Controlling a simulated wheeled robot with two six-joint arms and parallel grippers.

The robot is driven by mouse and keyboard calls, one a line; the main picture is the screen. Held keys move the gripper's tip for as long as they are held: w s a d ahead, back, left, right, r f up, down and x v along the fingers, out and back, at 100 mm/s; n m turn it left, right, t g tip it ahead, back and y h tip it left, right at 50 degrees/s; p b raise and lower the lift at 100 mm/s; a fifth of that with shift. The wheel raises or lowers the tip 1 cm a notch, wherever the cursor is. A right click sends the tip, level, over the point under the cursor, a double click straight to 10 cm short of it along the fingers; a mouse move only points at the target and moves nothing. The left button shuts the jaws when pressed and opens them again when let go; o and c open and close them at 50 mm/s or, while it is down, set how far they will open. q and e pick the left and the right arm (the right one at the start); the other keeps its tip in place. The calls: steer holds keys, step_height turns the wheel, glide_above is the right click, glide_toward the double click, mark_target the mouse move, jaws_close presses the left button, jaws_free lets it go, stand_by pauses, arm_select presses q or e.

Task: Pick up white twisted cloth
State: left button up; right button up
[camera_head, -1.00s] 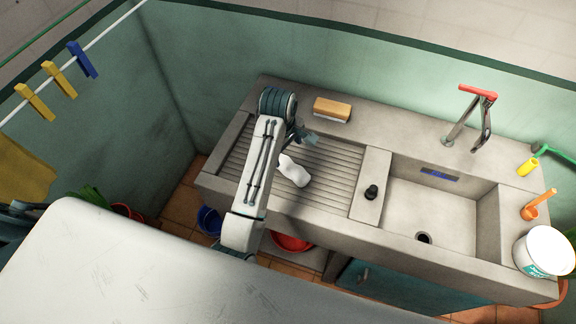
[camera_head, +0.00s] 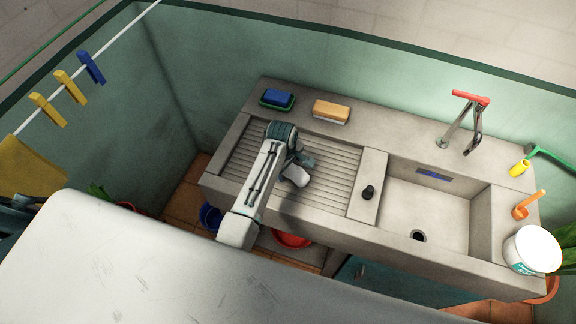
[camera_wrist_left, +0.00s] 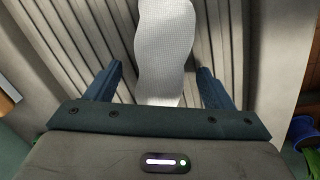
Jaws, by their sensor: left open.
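The white twisted cloth (camera_head: 296,174) lies on the ribbed drainboard (camera_head: 330,179) left of the sink basin. My left gripper (camera_head: 303,160) is over the drainboard at the cloth, and my arm hides part of the cloth in the head view. In the left wrist view the cloth (camera_wrist_left: 164,50) runs lengthwise, with its near end between the two open fingers of my left gripper (camera_wrist_left: 160,85). A gap shows on each side of the cloth, and neither finger visibly touches it. My right gripper is not in view.
A blue and green sponge (camera_head: 277,99) and a wooden brush (camera_head: 331,110) lie on the back ledge. A dark stopper (camera_head: 368,192) sits right of the drainboard, beside the basin (camera_head: 428,210) with its tap (camera_head: 462,125). A white tub (camera_head: 532,250) stands at the right end.

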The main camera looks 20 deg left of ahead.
arm_select(q)
steer(key=c, duration=1.3)
